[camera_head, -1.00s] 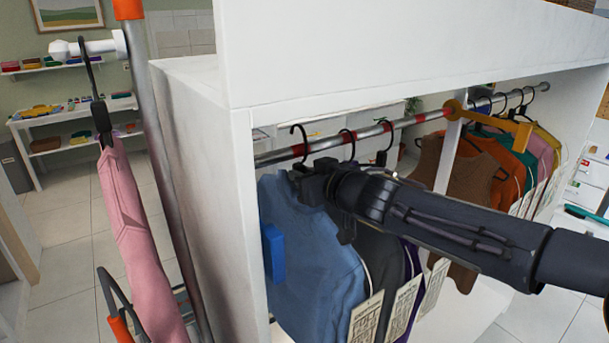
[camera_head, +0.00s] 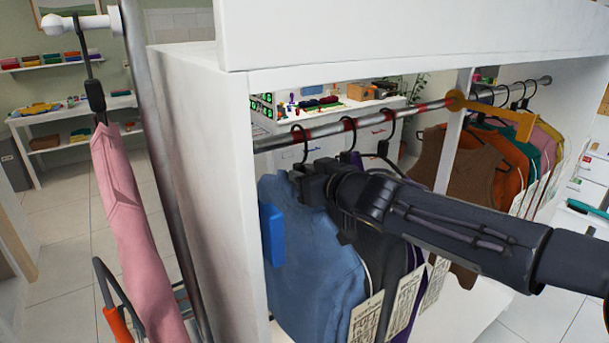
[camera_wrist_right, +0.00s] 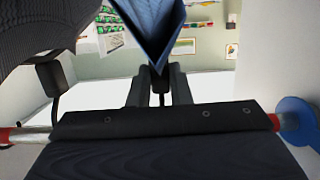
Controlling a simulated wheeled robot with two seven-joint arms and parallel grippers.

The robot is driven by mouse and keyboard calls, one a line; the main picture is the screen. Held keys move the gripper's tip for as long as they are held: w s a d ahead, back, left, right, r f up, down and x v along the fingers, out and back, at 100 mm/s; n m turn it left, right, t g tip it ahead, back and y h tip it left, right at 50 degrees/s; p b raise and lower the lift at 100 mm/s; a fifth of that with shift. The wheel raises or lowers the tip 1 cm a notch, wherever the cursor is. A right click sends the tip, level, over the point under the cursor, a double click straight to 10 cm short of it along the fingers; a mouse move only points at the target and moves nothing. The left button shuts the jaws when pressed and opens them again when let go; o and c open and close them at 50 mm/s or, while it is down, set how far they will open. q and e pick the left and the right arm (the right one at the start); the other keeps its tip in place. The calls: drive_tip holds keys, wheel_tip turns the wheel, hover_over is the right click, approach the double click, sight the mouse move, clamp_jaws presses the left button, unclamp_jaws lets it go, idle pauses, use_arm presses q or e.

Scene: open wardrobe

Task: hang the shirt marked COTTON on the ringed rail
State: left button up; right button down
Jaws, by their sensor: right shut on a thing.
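The blue shirt (camera_head: 318,262) hangs at the near left end inside the wardrobe. A paper tag (camera_head: 366,316) shows at its lower edge; I cannot read its word. My right gripper (camera_head: 308,185) is shut on this shirt's black hanger, just below the hook. The fingers (camera_wrist_right: 160,88) clasp the hanger in the right wrist view, with the blue collar (camera_wrist_right: 150,28) beyond. The hanger's hook (camera_head: 299,132) loops over the grey rail with red rings (camera_head: 325,130). I cannot tell whether the hook rests on it. My left gripper is out of view.
Dark shirts (camera_head: 392,262) hang close beside the blue one. A yellow bracket (camera_head: 490,114) sits on the rail before brown (camera_head: 440,158) and brightly coloured garments. The white side panel (camera_head: 205,180) stands close on the left. A pink garment (camera_head: 128,210) hangs outside on a white peg (camera_head: 75,24).

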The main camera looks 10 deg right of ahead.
drive_tip(key=shift+f+b, duration=0.4)
idle(0.4)
drive_tip(key=c, duration=1.3)
unclamp_jaws()
drive_tip(key=shift+o, duration=0.2)
